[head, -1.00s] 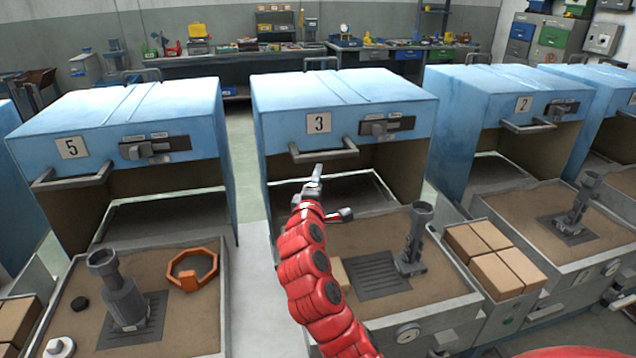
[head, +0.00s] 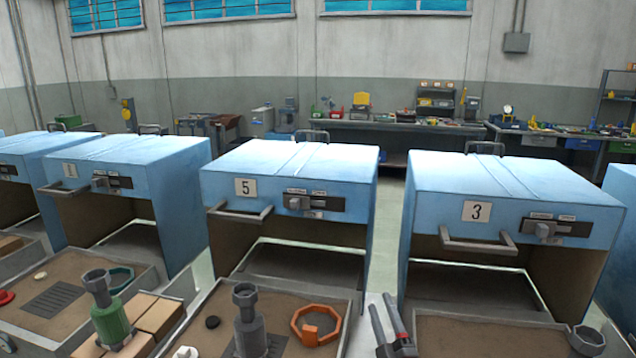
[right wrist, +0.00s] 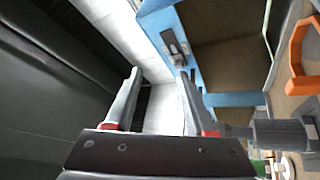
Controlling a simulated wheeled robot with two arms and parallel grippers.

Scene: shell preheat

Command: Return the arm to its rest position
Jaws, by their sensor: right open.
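My right gripper (head: 379,302) shows at the bottom of the head view, between stations 5 and 3. Its two grey fingers with red parts are apart and point up. In the right wrist view the open fingers (right wrist: 161,75) have nothing between them but a pale floor strip behind. The rest of my right arm is out of the head picture. My left gripper is in neither view.
Blue box number 5 (head: 290,170) and blue box number 3 (head: 510,190) stand open-fronted. An orange ring (head: 316,325) and a grey fitting (head: 248,320) are on the tray left of the gripper. A green fitting (head: 110,315) stands further left.

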